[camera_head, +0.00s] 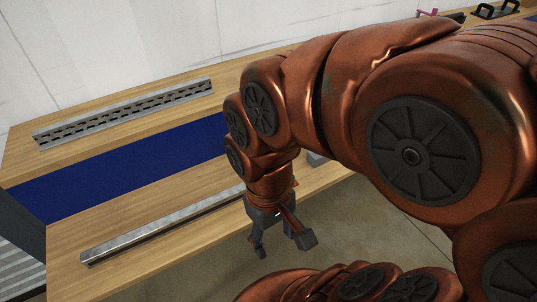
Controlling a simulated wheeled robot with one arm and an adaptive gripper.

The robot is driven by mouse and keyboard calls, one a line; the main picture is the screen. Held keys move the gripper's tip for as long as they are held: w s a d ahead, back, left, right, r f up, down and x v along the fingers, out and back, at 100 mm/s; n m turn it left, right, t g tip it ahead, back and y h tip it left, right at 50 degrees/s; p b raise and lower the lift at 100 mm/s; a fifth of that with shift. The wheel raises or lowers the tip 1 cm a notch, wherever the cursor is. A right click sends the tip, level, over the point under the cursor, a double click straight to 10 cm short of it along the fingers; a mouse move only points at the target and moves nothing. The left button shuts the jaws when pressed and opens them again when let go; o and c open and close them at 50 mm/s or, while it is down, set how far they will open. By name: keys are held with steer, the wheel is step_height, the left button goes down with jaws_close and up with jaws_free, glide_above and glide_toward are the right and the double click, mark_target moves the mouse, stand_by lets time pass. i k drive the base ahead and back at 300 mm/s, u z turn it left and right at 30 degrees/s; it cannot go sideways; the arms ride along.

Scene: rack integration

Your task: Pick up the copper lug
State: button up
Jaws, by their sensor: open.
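My gripper (284,246) hangs at the end of my copper-coloured arm, pointing down. Its two dark fingers are spread open and I see nothing between them. It is at the front edge of the wooden table (72,262), and its fingers show against the floor. I cannot make out a copper lug in this view. My arm hides much of the middle and right of the table.
A dark blue strip (125,164) runs along the table. A slotted metal rail (125,115) lies behind it and a plain metal rail (160,226) in front. A black-handled object (495,10) stands at the far right. A dark grey striped unit (20,255) borders the left end.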

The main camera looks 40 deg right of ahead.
mark_target(294, 183)
steer(key=z, duration=2.85)
steer(key=k, duration=1.3)
steer(key=u, duration=1.65)
steer(key=i, duration=0.5)
